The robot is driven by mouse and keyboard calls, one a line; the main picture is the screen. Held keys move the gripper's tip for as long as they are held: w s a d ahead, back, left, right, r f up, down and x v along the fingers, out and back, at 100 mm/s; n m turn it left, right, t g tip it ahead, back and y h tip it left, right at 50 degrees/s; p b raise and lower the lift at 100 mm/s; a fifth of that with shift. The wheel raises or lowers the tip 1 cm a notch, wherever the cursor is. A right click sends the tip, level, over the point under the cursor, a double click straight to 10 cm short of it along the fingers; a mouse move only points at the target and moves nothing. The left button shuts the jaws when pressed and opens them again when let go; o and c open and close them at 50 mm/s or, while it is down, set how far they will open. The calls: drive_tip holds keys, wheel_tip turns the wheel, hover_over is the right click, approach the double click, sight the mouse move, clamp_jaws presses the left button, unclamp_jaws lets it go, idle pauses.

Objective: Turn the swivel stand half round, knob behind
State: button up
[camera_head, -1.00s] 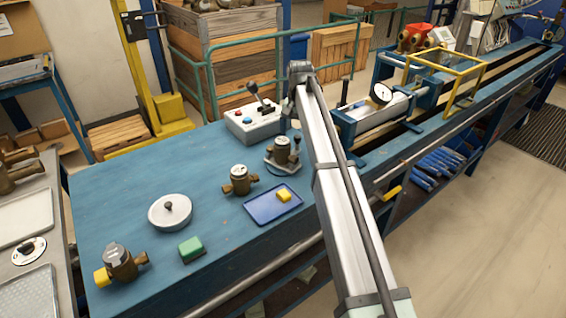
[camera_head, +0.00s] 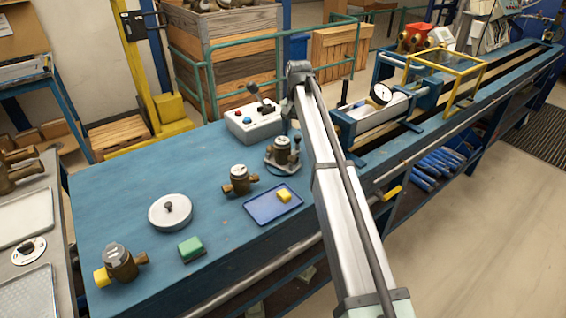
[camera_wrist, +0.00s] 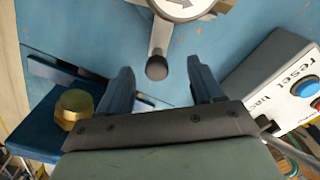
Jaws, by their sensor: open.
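The swivel stand (camera_head: 282,166) is a grey base on the blue bench, carrying a bronze meter with a pale round top. Its dark knob (camera_head: 297,142) stands on the right side in the head view. In the wrist view, the pale dial with an arrow (camera_wrist: 180,7) is partly cut off at the top, and a grey arm runs down from it to the dark knob (camera_wrist: 156,68). My gripper (camera_wrist: 159,76) is open, its two dark fingers apart on either side of the knob; I cannot tell whether they touch it. In the head view my fingers are hidden.
A control box (camera_head: 253,122) with buttons and a lever stands close behind the stand. A bronze meter (camera_head: 239,180) and a blue tray (camera_head: 262,210) with a yellow block are in front. A brass knob (camera_wrist: 74,106) is near my left finger.

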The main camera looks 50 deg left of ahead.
drive_tip(key=shift+s+a, duration=0.25)
drive_tip(key=shift+a, duration=0.3)
drive_tip(key=shift+a, duration=0.1)
